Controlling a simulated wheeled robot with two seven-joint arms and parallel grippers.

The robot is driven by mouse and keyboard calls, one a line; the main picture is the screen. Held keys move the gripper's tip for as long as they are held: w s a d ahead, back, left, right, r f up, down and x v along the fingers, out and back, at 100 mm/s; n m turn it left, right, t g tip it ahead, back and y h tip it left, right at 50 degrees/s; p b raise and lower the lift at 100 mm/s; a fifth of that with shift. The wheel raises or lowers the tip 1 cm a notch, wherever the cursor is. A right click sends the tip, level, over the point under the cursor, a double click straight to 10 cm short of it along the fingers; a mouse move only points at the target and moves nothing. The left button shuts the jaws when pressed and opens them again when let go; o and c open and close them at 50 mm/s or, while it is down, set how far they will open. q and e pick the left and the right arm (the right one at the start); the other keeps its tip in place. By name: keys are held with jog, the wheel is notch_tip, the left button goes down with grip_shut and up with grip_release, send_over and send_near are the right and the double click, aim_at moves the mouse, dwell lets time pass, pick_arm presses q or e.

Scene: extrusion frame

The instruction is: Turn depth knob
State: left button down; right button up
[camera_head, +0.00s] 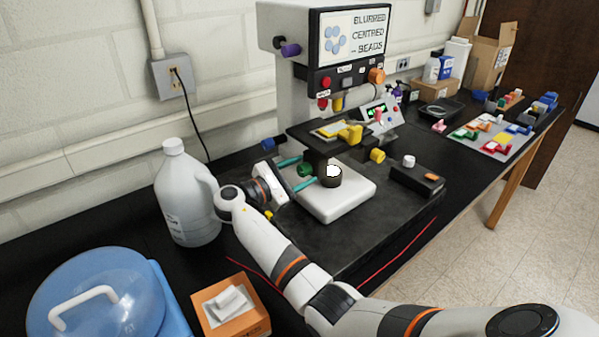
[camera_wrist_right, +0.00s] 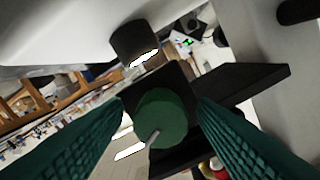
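A round dark green knob (camera_head: 305,170) sits at the left side of the black stage of the microscope-like machine (camera_head: 290,20). In the right wrist view the knob (camera_wrist_right: 162,122) faces me, with a pale pointer line on its face slanting to the lower left. My right gripper (camera_head: 298,172) comes at it from the left side in the head view. Its two teal ribbed fingers (camera_wrist_right: 160,108) stand open on either side of the knob, with a gap visible on each side. I cannot tell how far the fingertips reach over it. My left gripper is not in view.
The machine has a white base (camera_head: 350,205) and other knobs: purple (camera_head: 290,50), orange (camera_head: 376,76), yellow (camera_head: 377,155) and blue (camera_head: 272,143). A white jug (camera_head: 187,200) stands close behind my right wrist. An orange tissue box (camera_head: 232,312) stands at the front.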

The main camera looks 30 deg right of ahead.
jog(key=a+p, duration=0.1)
jog(key=a, duration=1.1)
jog(key=shift+s, duration=0.45)
